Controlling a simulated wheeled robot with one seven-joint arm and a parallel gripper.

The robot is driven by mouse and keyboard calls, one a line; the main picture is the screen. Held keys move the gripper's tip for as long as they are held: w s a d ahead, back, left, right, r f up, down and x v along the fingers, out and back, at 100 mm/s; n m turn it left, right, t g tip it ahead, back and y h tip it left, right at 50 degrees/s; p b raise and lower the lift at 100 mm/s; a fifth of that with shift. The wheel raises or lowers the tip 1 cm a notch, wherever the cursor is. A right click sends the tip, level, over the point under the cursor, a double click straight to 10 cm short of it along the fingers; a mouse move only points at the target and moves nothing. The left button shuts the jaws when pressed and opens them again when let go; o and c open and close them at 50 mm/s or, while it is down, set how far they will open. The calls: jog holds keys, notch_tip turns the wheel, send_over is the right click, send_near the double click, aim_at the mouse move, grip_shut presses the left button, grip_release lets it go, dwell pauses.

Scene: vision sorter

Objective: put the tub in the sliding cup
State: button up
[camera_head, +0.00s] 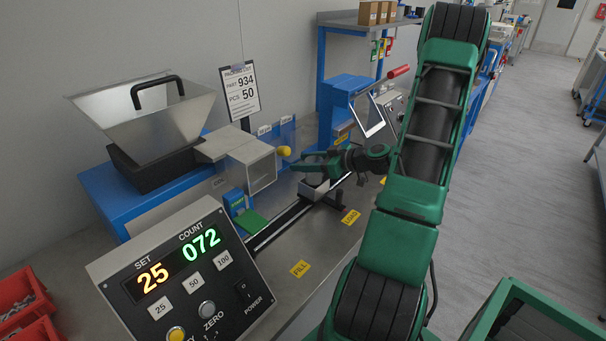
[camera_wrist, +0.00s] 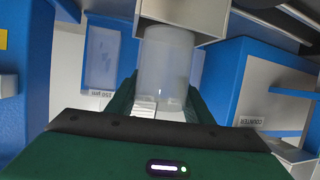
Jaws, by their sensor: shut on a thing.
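The tub (camera_wrist: 168,65) is a clear, frosted cylinder between my fingers in the wrist view. My gripper (camera_wrist: 160,105) is shut on it. The far end of the tub meets the edge of a grey metal box, which looks like the sliding cup (camera_wrist: 190,15). I cannot tell whether that end is inside the cup or only against its rim. In the head view my gripper (camera_head: 312,165) is right above the small grey sliding cup (camera_head: 315,187), at the LOAD end of the dark rail (camera_head: 275,230). The tub is mostly hidden there by my fingers.
A yellow knob (camera_head: 285,151) stands just left of my fingers. A square metal chute (camera_head: 262,170) and hopper (camera_head: 145,110) are further left. The counter panel (camera_head: 180,275) reads SET 25, COUNT 072. A LOAD label (camera_head: 350,217) and FILL label (camera_head: 300,269) lie on the bench.

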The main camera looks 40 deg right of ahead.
jog(key=shift+f, duration=1.95)
jog(key=o, duration=1.2)
jog(key=shift+f, duration=0.1)
jog(key=shift+s+d+r, duration=0.1)
jog(key=shift+s+r, duration=0.1)
jog(key=shift+s, duration=0.1)
jog(key=v, duration=1.1)
jog(key=shift+s, duration=0.15)
